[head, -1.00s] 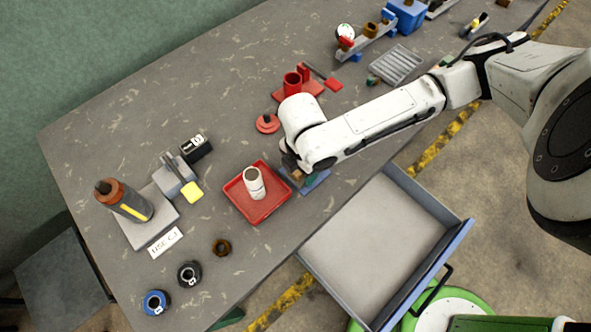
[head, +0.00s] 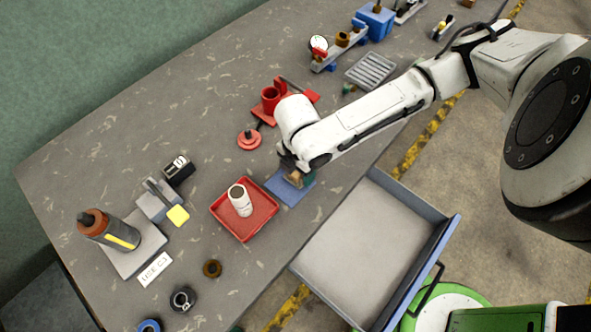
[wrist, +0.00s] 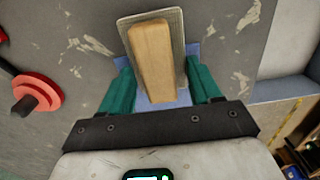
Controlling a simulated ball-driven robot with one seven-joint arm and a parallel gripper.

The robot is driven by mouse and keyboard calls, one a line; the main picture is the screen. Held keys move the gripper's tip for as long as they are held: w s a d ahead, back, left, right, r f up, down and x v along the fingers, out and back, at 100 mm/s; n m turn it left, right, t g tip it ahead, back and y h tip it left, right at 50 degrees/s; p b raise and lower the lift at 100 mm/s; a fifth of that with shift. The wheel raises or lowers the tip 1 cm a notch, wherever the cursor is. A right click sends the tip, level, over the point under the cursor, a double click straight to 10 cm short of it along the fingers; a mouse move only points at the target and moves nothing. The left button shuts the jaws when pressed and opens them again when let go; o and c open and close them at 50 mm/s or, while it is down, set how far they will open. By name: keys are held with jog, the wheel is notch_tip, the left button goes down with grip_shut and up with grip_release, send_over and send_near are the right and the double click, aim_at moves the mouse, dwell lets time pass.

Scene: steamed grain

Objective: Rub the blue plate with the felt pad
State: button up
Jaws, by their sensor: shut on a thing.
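The blue plate (head: 283,191) lies flat on the grey workbench, right of the red tray. The felt pad (wrist: 153,55) has a wooden block handle on a grey pad. It also shows small under my gripper in the head view (head: 295,178). My gripper (wrist: 158,80) is shut on the pad's wooden handle, with teal fingers on either side. The pad is over the plate's right part. A strip of the plate shows beside it in the wrist view (wrist: 184,97). Whether the pad's underside touches the plate is hidden.
A red knobbed disc (head: 249,141) and a red stand lie behind. An open drawer (head: 360,240) juts out in front of the bench edge.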

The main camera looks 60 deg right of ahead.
notch_tip(320, 180, up, 3)
jog(key=shift+f+p, duration=0.1)
jog(key=shift+p, duration=0.5)
jog(key=shift+w+a+r, duration=0.1)
jog(key=shift+a+r, duration=0.05)
jog(key=shift+r, duration=1.3)
jog(key=shift+r, duration=1.5)
